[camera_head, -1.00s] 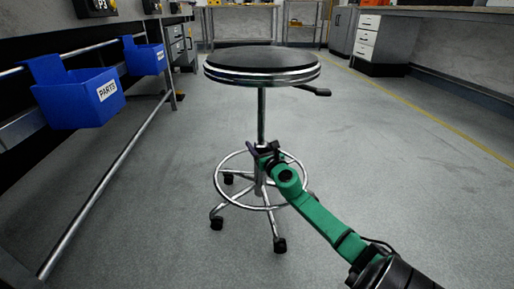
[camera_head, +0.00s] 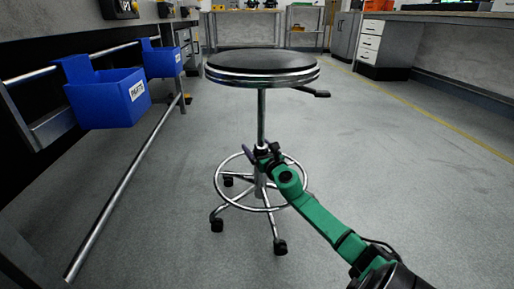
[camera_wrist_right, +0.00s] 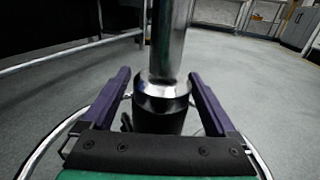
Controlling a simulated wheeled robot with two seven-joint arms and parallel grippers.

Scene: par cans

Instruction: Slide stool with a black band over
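The stool (camera_head: 262,62) stands upright on its wheels in the middle of the head view. It has a round black seat with shiny chrome bands, a chrome post, a foot ring and a wheeled base. My right gripper (camera_head: 262,150) reaches in at the post, just above the foot ring. In the right wrist view, the fingers of my right gripper (camera_wrist_right: 160,75) are spread on both sides of the post (camera_wrist_right: 168,40). A gap shows at the left finger; contact at the right finger is unclear. My left gripper is out of view.
Blue parts bins (camera_head: 108,97) hang on a rail along the left side, with a lower metal bar (camera_head: 125,195) beneath. A bench with drawers (camera_head: 385,42) stands at the back right. Open grey floor (camera_head: 400,170) lies right of the stool.

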